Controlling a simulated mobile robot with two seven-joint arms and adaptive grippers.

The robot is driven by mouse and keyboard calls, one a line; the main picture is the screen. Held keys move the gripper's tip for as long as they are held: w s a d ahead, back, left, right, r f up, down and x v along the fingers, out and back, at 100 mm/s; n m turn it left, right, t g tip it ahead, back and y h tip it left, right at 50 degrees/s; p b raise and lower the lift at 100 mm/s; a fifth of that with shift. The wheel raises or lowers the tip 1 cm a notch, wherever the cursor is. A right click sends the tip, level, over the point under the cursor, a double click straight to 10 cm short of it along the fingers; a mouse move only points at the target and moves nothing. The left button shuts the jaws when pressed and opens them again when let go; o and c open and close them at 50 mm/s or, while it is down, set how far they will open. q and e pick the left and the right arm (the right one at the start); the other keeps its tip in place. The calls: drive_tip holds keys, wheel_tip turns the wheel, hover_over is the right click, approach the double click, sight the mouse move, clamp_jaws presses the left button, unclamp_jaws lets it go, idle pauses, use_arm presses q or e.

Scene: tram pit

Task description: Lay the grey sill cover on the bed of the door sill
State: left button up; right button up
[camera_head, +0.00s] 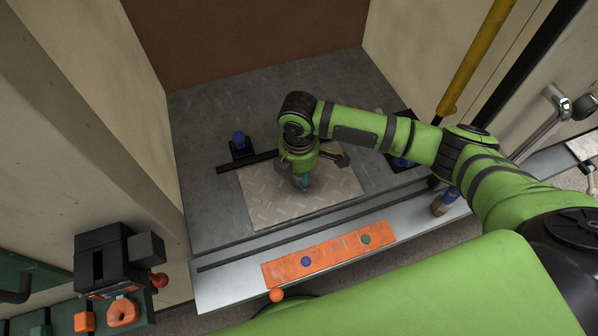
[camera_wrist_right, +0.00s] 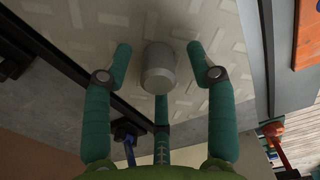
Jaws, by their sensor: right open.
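The grey sill cover, a pale plate with a raised tread pattern (camera_head: 270,207), lies at the door sill (camera_head: 225,287) in the head view. In the right wrist view the same patterned plate (camera_wrist_right: 222,30) fills the upper middle, with a grey cylindrical knob (camera_wrist_right: 158,72) standing on it. My right gripper (camera_head: 304,184) is over the plate, pointing down. Its three green fingers (camera_wrist_right: 160,85) are open around the knob, with gaps visible beside it. I cannot tell whether the plate sits fully in the bed. My left gripper is not in view.
Blue knobs on black blocks stand at left (camera_head: 239,143) and right (camera_head: 401,162) of the plate. An orange strip (camera_head: 330,252) with a blue and a green dot lies along the front. A blue-topped cylinder (camera_head: 444,202) stands right. A yellow pole (camera_head: 476,60) rises at upper right.

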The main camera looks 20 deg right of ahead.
wheel_tip(320, 180, up, 12)
idle(0.4)
drive_tip(key=shift+f, duration=0.1)
idle(0.4)
